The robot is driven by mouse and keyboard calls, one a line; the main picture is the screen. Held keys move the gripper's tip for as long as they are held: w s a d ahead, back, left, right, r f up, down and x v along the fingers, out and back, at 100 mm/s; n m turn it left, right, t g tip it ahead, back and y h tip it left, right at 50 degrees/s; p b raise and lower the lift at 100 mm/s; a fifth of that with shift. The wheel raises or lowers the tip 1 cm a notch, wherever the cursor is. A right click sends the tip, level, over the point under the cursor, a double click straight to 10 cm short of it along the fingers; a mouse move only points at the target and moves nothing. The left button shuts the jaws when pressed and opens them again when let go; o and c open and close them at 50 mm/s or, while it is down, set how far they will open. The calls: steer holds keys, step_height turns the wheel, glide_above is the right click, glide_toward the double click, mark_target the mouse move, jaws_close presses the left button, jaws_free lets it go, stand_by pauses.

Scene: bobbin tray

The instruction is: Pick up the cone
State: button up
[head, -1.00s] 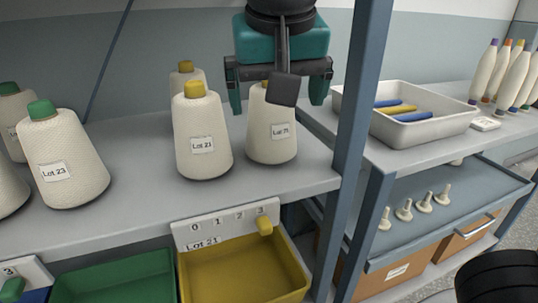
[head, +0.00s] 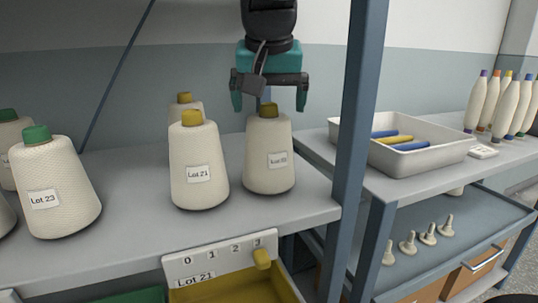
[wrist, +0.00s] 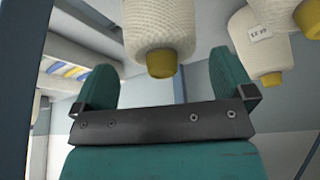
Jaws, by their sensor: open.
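Several cream yarn cones stand on the grey shelf (head: 130,235). The task does not say which cone is meant. The cone (head: 268,158) nearest my gripper has a yellow tip and a white label too small to read surely. My gripper (head: 270,104) is open and empty, fingers pointing down just behind and above this cone's tip. In the wrist view this cone (wrist: 160,25) lies between and beyond the two teal fingers (wrist: 163,88). A yellow-tipped cone labelled Lot 21 (head: 198,160) stands to its left, with another yellow-tipped cone (head: 185,104) partly hidden behind.
Green-tipped cones, one labelled Lot 23 (head: 55,185), stand at the left. A blue-grey post (head: 350,150) rises close right of the cone. Beyond it are a white tray (head: 440,158) with coloured tubes and several bobbins (head: 510,110). A yellow bin (head: 225,290) sits below the shelf.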

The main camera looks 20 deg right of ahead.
mark_target(269, 116)
steer(key=b+x, duration=0.1)
steer(key=x, duration=0.4)
steer(key=shift+b, duration=0.35)
steer(key=shift+c, duration=0.2)
steer(key=c, duration=1.1)
